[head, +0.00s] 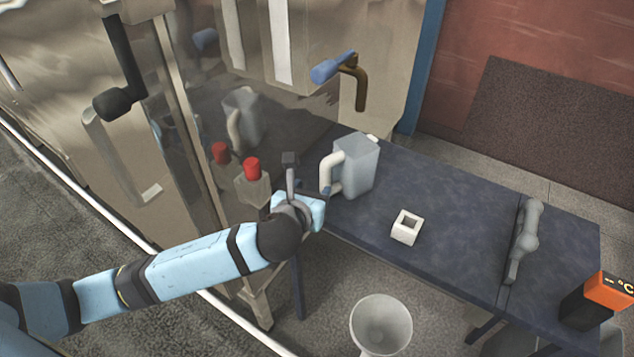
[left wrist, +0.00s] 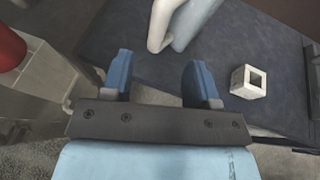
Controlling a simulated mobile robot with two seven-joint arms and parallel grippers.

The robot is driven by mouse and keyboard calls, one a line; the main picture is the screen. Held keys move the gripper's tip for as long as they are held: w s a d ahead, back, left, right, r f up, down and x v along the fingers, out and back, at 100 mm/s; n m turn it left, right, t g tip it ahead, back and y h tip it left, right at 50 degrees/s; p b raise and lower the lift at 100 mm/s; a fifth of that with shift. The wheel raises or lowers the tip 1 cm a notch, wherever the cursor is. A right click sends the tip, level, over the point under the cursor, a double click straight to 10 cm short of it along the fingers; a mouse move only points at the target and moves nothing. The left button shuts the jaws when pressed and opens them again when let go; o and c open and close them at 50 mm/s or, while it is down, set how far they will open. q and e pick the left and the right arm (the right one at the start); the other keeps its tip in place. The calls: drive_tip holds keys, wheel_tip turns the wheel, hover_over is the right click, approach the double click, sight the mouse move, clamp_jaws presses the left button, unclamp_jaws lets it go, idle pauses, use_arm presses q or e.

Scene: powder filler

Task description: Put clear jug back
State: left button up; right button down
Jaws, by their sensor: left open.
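The clear jug (head: 357,167) stands upright on the dark blue table (head: 455,215), near its left end beside the machine. Its white handle (head: 329,171) faces left, towards my left gripper. My left gripper (head: 325,192) is just in front of the jug, close to the handle's lower end. In the left wrist view my left gripper (left wrist: 158,80) is open with nothing between its blue fingers. The jug's handle (left wrist: 160,28) shows just beyond the fingers at the top of that view, with part of the jug cut off. My right gripper is not in view.
A white square block with a hole (head: 407,227) sits on the table right of the jug. A grey tool (head: 525,240) and an orange-black device (head: 597,300) are at the right. A red button (head: 252,168) is left of the gripper; a funnel (head: 381,325) is below.

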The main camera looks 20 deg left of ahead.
use_arm(q)
drive_tip(key=s+f+n+g+h, duration=0.1)
drive_tip(key=s+f+n+h, duration=0.1)
drive_tip(key=s+f+n, duration=0.8)
drive_tip(key=s+f+n+g+h, duration=0.2)
drive_tip(key=s+f+n, duration=0.8)
drive_tip(key=n, duration=1.2)
wheel_tip(320, 180, down, 3)
drive_tip(key=shift+s+d+r, duration=0.15)
drive_tip(key=shift+d+r, duration=0.05)
drive_tip(key=shift+d, duration=0.15)
wheel_tip(320, 180, up, 10)
drive_tip(key=p, duration=1)
drive_tip(key=shift+a, duration=0.2)
